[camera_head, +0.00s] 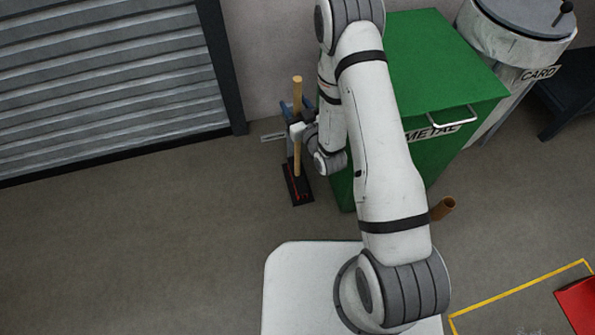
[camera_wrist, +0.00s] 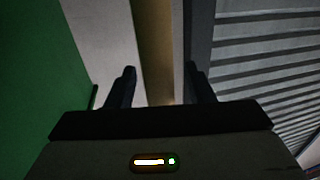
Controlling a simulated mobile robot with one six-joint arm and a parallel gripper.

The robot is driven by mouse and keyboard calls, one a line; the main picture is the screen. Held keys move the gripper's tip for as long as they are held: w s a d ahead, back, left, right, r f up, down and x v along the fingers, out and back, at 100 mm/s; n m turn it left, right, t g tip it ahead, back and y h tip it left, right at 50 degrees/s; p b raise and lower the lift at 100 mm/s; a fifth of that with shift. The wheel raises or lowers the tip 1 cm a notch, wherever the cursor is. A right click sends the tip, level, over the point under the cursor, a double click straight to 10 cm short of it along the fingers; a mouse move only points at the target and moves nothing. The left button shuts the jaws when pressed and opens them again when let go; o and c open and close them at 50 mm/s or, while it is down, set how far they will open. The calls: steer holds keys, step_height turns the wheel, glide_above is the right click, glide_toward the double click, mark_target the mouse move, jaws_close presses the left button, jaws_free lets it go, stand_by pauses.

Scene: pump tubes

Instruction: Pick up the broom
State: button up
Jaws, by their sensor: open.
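The broom (camera_head: 297,168) stands upright by the wall, left of the green bin. It has a wooden handle and a dark head with a red strip on the floor. My gripper (camera_head: 290,110) is at the handle's mid-height, partly hidden by my arm. In the wrist view the wooden handle (camera_wrist: 155,50) runs up between the two dark fingers of my gripper (camera_wrist: 160,78). The fingers are apart, with a gap on each side of the handle. The broom head is out of the wrist view.
The green METAL bin (camera_head: 430,70) stands close to the right of the broom. A roller shutter (camera_head: 100,80) is at the left. A grey CARD bin (camera_head: 515,35) is at the back right. A brown tube (camera_head: 443,208) is by the green bin. Floor at left is clear.

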steer(key=shift+c, duration=0.2)
steer(key=c, duration=0.9)
jaws_close()
steer(key=shift+r, duration=0.15)
